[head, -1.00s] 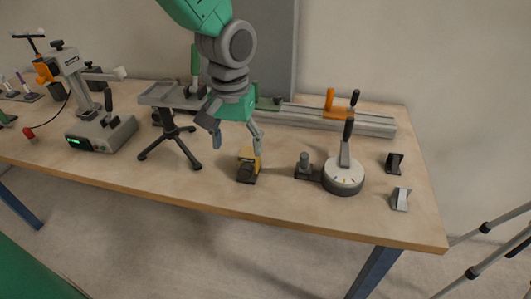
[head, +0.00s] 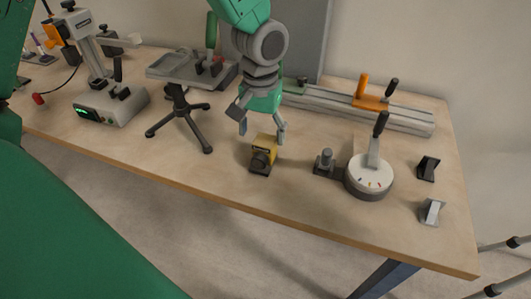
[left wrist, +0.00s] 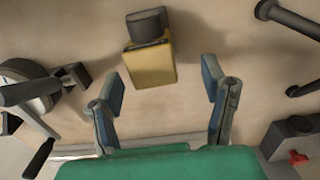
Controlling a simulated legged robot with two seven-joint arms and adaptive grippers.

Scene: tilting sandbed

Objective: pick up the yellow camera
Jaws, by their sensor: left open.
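The yellow camera (head: 264,150) is a small yellow box with a dark grey lens part, standing on the wooden table near its front edge. It also shows at the top middle of the left wrist view (left wrist: 151,62). My left gripper (head: 262,130) is above and just behind the camera in the head view, open and empty. In the left wrist view its two fingers (left wrist: 164,88) are spread apart, with the camera ahead of them and between their lines, not touching as far as I can see. My right gripper is not in view.
A round dial device with a lever (head: 370,174) stands right of the camera, with a small dark post (head: 325,162) beside it. A tripod stand with a tray (head: 180,110) is to the left. A rail (head: 400,116) runs behind. The table's front edge is close.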

